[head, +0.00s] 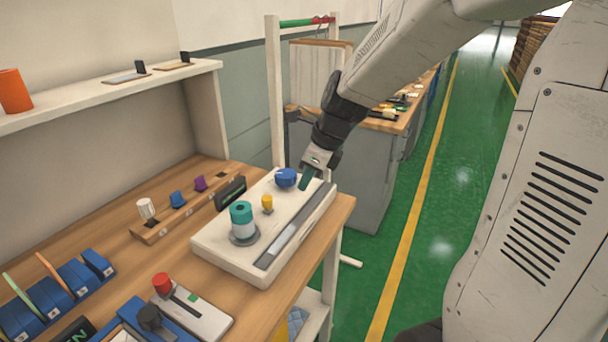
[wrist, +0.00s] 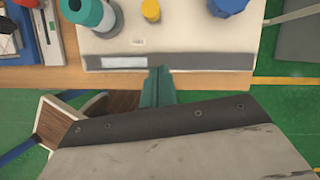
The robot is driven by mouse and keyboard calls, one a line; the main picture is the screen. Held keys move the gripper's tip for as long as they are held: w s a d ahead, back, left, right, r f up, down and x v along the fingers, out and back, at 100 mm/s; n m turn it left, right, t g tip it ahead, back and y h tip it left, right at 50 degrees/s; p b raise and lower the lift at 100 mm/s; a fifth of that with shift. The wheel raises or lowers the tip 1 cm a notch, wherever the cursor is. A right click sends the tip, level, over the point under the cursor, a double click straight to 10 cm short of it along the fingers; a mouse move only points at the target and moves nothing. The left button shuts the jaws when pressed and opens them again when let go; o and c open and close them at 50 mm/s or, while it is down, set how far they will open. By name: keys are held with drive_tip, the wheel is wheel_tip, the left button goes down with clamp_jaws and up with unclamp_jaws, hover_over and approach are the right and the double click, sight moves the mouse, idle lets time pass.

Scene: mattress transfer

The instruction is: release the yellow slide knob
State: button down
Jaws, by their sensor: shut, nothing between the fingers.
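A small yellow knob (head: 267,203) stands on the white panel box (head: 215,245), between a teal-topped cylinder (head: 242,222) and a blue knob (head: 286,178). In the wrist view the yellow knob (wrist: 150,10) is cut by the top edge. My gripper (head: 305,184) has teal fingers, shut and empty. It is beside the blue knob, near the far end of the grey strip (head: 287,243), apart from the yellow knob. In the wrist view the shut fingertips (wrist: 159,70) overlap the strip; whether they touch it, I cannot tell.
The panel sits on a wooden bench (head: 185,240). A box with a red knob (head: 162,284), blue bins (head: 75,280) and a small rack with a white knob (head: 146,209) are to the left. A shelf (head: 100,90) is above. Green floor is open at right.

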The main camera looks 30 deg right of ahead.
sight(265, 209)
drive_tip(key=x, duration=0.6)
drive_tip(key=shift+w+a+f, duration=0.25)
drive_tip(key=shift+w+a, duration=1.2)
drive_tip(key=shift+a, duration=0.05)
drive_tip(key=w+a, duration=0.1)
drive_tip(key=w, duration=0.1)
drive_tip(key=w+a, duration=0.1)
drive_tip(key=w, duration=0.1)
drive_tip(key=shift+w+a, duration=0.15)
drive_tip(key=shift+a, duration=0.25)
drive_tip(key=shift+r, duration=0.1)
